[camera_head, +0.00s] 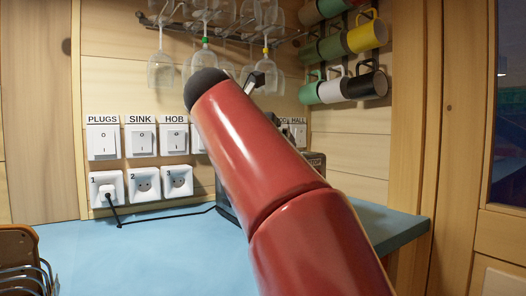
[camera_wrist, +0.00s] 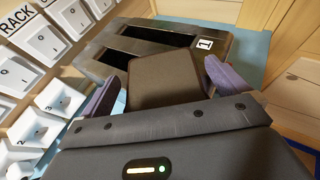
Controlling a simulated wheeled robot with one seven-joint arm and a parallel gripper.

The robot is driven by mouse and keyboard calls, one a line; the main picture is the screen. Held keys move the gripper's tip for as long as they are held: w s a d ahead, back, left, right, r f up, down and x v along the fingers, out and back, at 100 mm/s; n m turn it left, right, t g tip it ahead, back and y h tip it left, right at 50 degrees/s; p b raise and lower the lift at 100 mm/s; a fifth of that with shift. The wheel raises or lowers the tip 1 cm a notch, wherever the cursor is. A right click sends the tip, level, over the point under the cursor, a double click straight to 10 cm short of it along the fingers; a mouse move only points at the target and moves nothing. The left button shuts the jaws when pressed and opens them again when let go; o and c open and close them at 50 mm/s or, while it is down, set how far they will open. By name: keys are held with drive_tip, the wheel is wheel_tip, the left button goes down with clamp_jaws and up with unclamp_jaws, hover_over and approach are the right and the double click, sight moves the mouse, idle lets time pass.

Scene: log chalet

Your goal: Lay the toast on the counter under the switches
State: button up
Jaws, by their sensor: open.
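The toast (camera_wrist: 165,80) appears as a dark brown slab between my gripper's two purple fingers in the wrist view. My gripper (camera_wrist: 160,84) is open around it; I cannot tell whether the fingers touch it. White switches (camera_head: 141,141) labelled PLUGS, SINK and HOB are on the wall above the blue counter (camera_head: 150,255).
Glasses (camera_head: 161,70) hang above and mugs (camera_head: 366,82) hang at right. A rack (camera_head: 22,262) stands front left. The counter's left middle is clear.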

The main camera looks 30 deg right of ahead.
drive_tip(key=shift+w+d+f, duration=0.2)
drive_tip(key=shift+d, duration=0.1)
drive_tip(key=shift+c, duration=0.3)
drive_tip(key=c, duration=0.4)
drive_tip(key=shift+o, duration=0.2)
